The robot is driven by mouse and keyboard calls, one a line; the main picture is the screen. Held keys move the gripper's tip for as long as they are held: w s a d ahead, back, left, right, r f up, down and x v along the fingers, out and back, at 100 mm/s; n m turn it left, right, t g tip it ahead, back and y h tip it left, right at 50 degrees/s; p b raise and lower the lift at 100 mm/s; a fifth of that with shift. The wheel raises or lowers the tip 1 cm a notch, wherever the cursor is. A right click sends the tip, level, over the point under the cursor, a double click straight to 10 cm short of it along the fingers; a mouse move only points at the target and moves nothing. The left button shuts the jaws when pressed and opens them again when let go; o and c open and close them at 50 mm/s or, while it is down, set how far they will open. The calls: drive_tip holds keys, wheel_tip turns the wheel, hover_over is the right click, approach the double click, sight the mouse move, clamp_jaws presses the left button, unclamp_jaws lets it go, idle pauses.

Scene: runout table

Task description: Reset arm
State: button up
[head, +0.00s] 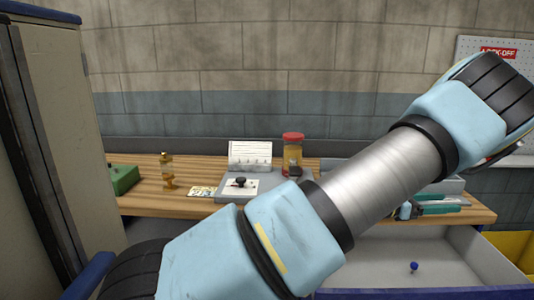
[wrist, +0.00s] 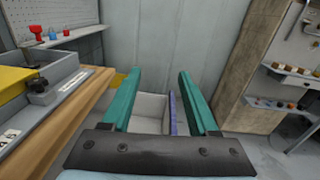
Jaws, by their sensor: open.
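My gripper (wrist: 158,75) shows in the wrist view as two teal fingers, wide apart with nothing between them. Beyond the fingers a pale open bin (wrist: 150,110) lies lower down. In the head view my arm stretches from bottom centre to upper right, and teal fingers of my gripper (head: 460,203) show past it near the right end of the wooden table (head: 145,205). My forearm hides part of the table there.
A grey device with a black knob (head: 240,182), a red-lidded jar (head: 293,150), a brass piece (head: 167,172) and a green box (head: 123,178) are on the table. A drawer holding a blue ball (head: 414,266) is below. A cabinet (head: 60,130) stands left.

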drive_tip(key=w+a+n+t+y, duration=0.5)
drive_tip(key=w+a+n+t, duration=0.5)
drive_tip(key=w+a+n, duration=0.45)
drive_tip(key=w+a+n+t+y, duration=0.1)
drive_tip(key=w+a+n+y, duration=0.1)
drive_tip(key=a+n+y, duration=0.4)
drive_tip(key=w+a+n+y, duration=0.1)
drive_tip(key=w+a+n, duration=0.2)
drive_tip(key=a+n, duration=0.6)
drive_tip(key=s+a+n+g+y, duration=0.35)
drive_tip(key=s+a+n, duration=0.35)
drive_tip(key=a+n, duration=0.55)
drive_tip(key=s+a+n+g+y, duration=0.1)
drive_tip(key=s+a+n+g, duration=0.1)
drive_tip(key=s+a+n, duration=0.4)
drive_tip(key=s+a+n+g+y, duration=0.15)
drive_tip(key=s+n, duration=0.25)
drive_tip(key=s, duration=0.4)
wheel_tip(320, 180, down, 35)
drive_tip(key=s+g+b, duration=0.2)
drive_tip(key=b, duration=3.2)
wheel_tip(320, 180, up, 22)
drive_tip(key=p, duration=2.1)
drive_tip(key=shift+s+f+p, duration=0.15)
drive_tip(key=shift+s+p, duration=0.05)
drive_tip(key=shift+p, duration=0.2)
